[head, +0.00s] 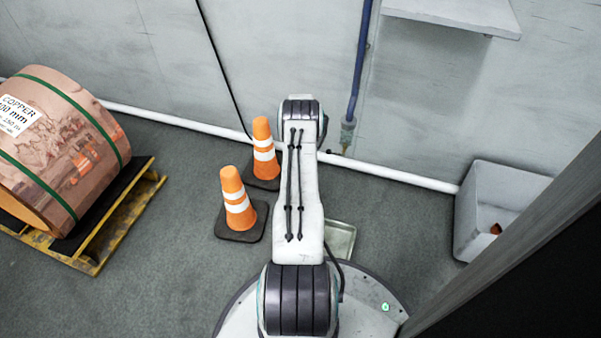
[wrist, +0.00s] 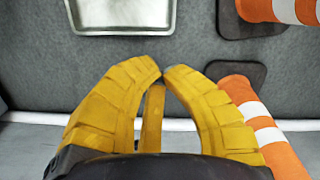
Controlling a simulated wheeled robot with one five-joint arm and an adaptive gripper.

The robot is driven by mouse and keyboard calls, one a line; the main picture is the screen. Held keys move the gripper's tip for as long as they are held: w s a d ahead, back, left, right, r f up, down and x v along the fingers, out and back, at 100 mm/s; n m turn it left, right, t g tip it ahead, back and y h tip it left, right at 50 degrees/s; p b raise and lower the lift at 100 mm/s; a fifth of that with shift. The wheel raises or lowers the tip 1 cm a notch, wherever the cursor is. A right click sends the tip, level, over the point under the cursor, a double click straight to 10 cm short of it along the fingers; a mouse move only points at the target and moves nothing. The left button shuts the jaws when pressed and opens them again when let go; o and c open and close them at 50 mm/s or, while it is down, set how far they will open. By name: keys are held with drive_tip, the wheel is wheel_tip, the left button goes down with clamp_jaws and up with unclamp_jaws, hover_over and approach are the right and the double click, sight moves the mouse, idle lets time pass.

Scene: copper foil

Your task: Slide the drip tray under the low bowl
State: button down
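The drip tray is a shallow pale metal tray with a raised rim. It lies on the floor, partly hidden behind my arm in the head view (head: 341,239). In the wrist view the tray (wrist: 122,14) shows at the top left, cut off by the frame edge. My gripper (wrist: 162,68) has yellow segmented fingers with their tips close together and nothing seen between them. Its tips appear just below the tray's edge in the picture, apart from it. In the head view my arm hides the gripper. I cannot make out a low bowl in either view.
Two orange-and-white cones (head: 237,199) (head: 263,150) stand left of my arm. A copper coil (head: 75,130) on a yellow pallet (head: 128,212) is at the left. A grey bin (head: 473,212) stands right by the wall. A white pipe (head: 395,174) runs along the wall's foot.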

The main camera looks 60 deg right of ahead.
drive_tip(key=shift+w+a+r, duration=0.1)
drive_tip(key=shift+w+r, duration=0.05)
drive_tip(key=shift+r, duration=0.15)
